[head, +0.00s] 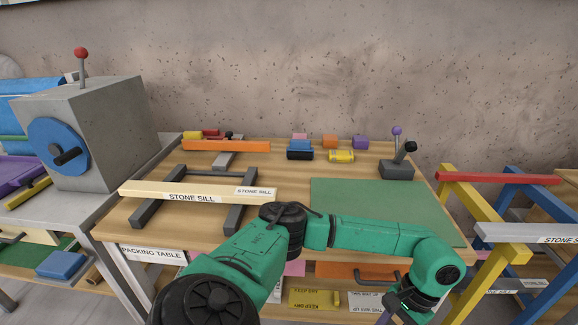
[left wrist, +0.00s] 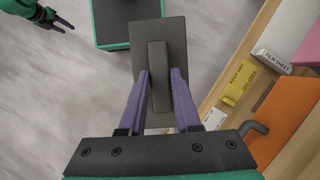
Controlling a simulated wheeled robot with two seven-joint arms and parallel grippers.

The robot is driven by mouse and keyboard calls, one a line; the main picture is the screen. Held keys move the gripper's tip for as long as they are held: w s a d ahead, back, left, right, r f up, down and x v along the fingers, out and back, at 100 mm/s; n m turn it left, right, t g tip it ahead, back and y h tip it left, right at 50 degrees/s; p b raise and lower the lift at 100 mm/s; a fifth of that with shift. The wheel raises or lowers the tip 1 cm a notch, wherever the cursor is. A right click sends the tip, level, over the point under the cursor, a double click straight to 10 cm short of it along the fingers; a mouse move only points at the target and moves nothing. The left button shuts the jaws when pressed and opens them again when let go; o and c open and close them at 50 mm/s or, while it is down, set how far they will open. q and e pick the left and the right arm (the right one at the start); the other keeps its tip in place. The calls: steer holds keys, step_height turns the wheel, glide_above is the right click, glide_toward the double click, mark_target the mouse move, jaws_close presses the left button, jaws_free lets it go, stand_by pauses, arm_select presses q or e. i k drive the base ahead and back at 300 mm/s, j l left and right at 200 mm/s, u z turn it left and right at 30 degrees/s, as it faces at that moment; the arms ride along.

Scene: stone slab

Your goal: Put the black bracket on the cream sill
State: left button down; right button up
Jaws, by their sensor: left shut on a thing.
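The cream sill (head: 165,192), a long flat bar marked STONE SILL, lies across two dark grey supports on the left of the wooden table. My left gripper (left wrist: 158,90) has purple fingers and is shut on the black bracket (left wrist: 173,30). The bracket shows a dark flat plate with a raised bar between the fingers. In the head view my left arm reaches right across the table's front, and its hand is low at the right, well away from the sill. The bracket is hidden or out of frame there. My right gripper (left wrist: 55,18) shows small in the left wrist view; its jaws are unclear.
A green mat (head: 375,205) lies bare on the table's right. An orange bar (head: 225,146) and several small coloured blocks stand at the back. A grey box with a blue wheel (head: 58,146) stands left. Coloured trestles (head: 500,178) stand right. A shelf runs below.

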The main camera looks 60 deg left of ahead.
mark_target(212, 190)
steer(key=u, duration=0.5)
steer(key=k+u, duration=0.15)
steer(key=u, duration=0.35)
steer(key=j+u, duration=0.1)
steer(key=u, duration=0.35)
steer(key=k+u, duration=0.1)
steer(key=u, duration=0.4)
